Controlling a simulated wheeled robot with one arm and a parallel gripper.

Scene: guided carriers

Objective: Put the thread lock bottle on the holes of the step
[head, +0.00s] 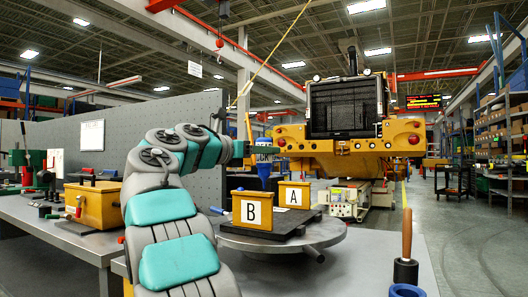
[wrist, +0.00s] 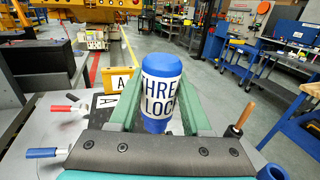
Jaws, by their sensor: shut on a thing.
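My gripper (wrist: 158,112) is shut on the thread lock bottle (wrist: 160,94), which has a blue cap and a white label with black letters. The green fingers stand on either side of it. In the head view the bottle (head: 264,151) hangs above and behind the yellow block marked B (head: 252,211), clear of the blocks. A second yellow block, A (head: 293,194), stands behind B. Both are on a dark plate (head: 290,235) on a round grey turntable (head: 330,236). I cannot make out a step with holes for certain.
A wooden-handled tool (head: 406,236) stands in a black holder at the right, beside a blue ring (head: 407,290). A grey bench (head: 62,228) with a yellow box (head: 93,204) is at left. A large yellow machine (head: 345,150) stands behind. Open floor lies at right.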

